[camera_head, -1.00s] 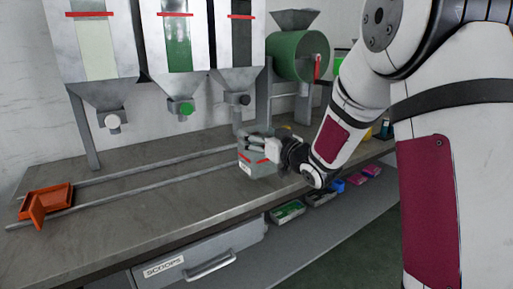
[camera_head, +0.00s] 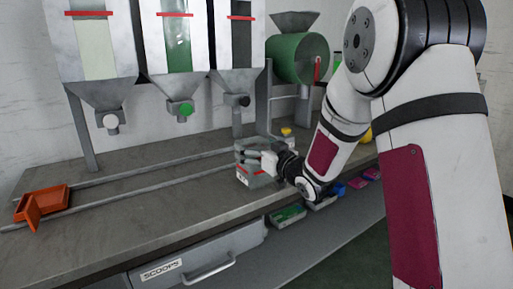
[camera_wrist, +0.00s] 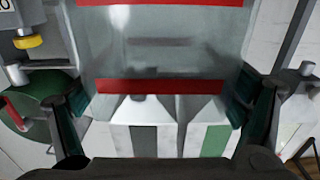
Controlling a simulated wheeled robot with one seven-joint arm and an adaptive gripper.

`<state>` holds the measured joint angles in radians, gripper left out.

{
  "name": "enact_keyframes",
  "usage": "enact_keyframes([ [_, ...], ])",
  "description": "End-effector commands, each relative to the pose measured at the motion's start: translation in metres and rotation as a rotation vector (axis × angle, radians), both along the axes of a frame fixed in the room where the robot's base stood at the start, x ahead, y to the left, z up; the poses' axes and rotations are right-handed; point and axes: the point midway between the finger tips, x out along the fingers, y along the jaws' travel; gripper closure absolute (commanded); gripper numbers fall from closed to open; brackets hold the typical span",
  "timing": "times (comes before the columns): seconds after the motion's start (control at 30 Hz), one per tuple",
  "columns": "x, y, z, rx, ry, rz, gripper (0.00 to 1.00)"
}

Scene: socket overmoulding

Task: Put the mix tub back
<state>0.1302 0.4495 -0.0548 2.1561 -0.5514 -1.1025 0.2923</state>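The mix tub, a grey see-through tub with red bands (camera_head: 243,178), is at the bench's middle right, at the right end of the rails. In the wrist view the tub (camera_wrist: 170,50) fills the upper middle. My gripper (camera_head: 266,162) reaches it from the right. In the wrist view the gripper's fingers (camera_wrist: 160,110) lie along both sides of the tub and appear to touch it. I cannot tell whether the tub's base touches the bench or rails.
Three hoppers (camera_head: 176,90) hang over the bench (camera_head: 130,222). A green drum mixer (camera_head: 297,58) stands behind the tub. An orange tray (camera_head: 52,197) lies far left. Bins with green pieces (camera_head: 288,215) sit on the lower shelf. The left bench top is mostly clear.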

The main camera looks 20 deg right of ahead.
Motion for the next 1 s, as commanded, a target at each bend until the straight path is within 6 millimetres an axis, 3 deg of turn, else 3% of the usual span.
enact_keyframes([
  [0.47, -0.003, -0.001, 0.005, 0.000, 0.000, -0.001, 0.04],
  [1.0, -0.098, -0.032, 0.005, 0.000, 0.001, -0.002, 0.04],
])
